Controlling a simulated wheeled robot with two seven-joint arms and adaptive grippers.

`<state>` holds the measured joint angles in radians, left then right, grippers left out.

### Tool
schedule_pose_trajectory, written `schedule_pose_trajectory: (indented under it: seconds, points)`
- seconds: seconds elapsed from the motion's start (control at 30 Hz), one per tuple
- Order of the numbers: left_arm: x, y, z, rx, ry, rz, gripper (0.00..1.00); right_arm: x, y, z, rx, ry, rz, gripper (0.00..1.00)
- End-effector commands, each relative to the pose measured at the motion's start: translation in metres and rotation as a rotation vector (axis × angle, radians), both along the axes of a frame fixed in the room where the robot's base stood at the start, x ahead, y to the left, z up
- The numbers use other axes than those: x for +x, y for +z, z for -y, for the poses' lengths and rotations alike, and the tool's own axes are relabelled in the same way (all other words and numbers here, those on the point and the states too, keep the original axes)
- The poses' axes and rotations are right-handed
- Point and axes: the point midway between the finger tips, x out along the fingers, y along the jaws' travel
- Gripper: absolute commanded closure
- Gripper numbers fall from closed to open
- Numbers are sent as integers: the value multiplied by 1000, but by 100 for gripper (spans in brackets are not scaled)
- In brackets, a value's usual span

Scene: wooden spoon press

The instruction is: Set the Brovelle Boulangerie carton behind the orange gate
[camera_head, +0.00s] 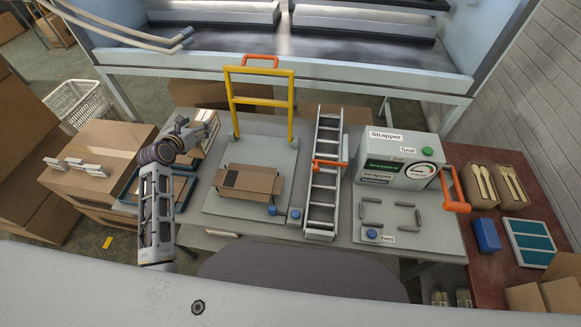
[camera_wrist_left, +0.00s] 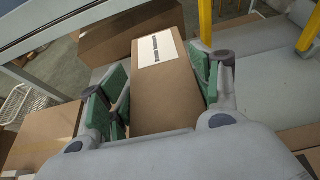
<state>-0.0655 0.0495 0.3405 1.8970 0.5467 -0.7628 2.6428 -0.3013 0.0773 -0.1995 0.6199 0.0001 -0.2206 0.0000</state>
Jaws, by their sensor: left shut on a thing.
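My left gripper (camera_head: 198,136) is at the left side of the grey worktable. In the left wrist view its green pads (camera_wrist_left: 158,88) are shut on both sides of a brown carton (camera_wrist_left: 165,95). This carton has a white label with dark print, too small to read. An orange gate (camera_head: 330,164) crosses the ladder-like rail (camera_head: 322,197) in the middle of the table, right of the gripper. My right gripper is not in view.
Right of the rail stands a strapper (camera_head: 397,160) with an orange lever (camera_head: 455,190). Stacked boxes (camera_head: 105,140) stand left of the table.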

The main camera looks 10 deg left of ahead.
Motion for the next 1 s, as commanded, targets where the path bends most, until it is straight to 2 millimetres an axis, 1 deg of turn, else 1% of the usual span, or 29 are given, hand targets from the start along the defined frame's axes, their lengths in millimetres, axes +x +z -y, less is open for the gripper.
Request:
schedule_pose_trajectory:
  seconds: [0.43,0.57,0.67,0.9,1.0]
  points:
    - [0,1,0,1,0,2,69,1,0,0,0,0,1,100]
    - [0,-3,0,1,0,1,69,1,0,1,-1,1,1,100]
    - [0,-11,0,2,-1,1,69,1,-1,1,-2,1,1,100]
    - [0,-44,0,3,-1,-1,69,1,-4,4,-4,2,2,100]
    - [0,-55,-1,3,0,0,69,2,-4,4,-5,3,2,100]
